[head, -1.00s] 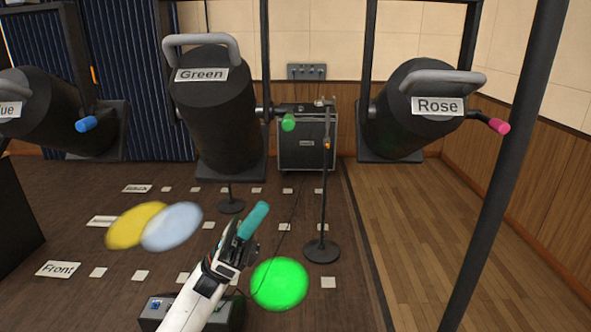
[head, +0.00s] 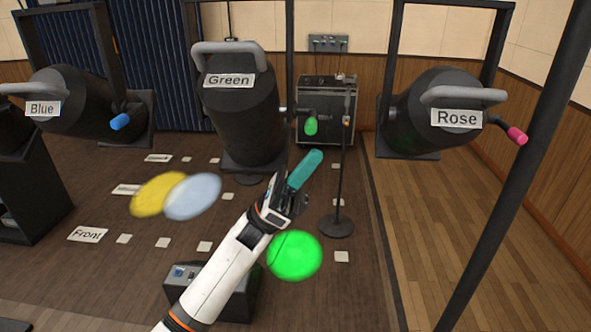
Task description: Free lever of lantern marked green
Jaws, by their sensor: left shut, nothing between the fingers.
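The lantern marked Green (head: 243,125) is a dark cylinder with a grey handle on top, hanging centre left. Its lever sticks out to the right and ends in a green knob (head: 310,126). My left gripper (head: 305,170) comes up from the bottom of the head view. Its teal fingers are shut and empty. Their tips point up and to the right, just below the green knob in the picture, with a small gap between. I cannot tell the gap in depth. My right gripper is not in view.
The Blue lantern (head: 75,105) with a blue knob hangs left, the Rose lantern (head: 440,130) with a pink knob right. A microphone stand (head: 339,190) stands behind the gripper. A dark pole (head: 515,175) crosses the right side. Green (head: 294,255), yellow and pale light spots show below.

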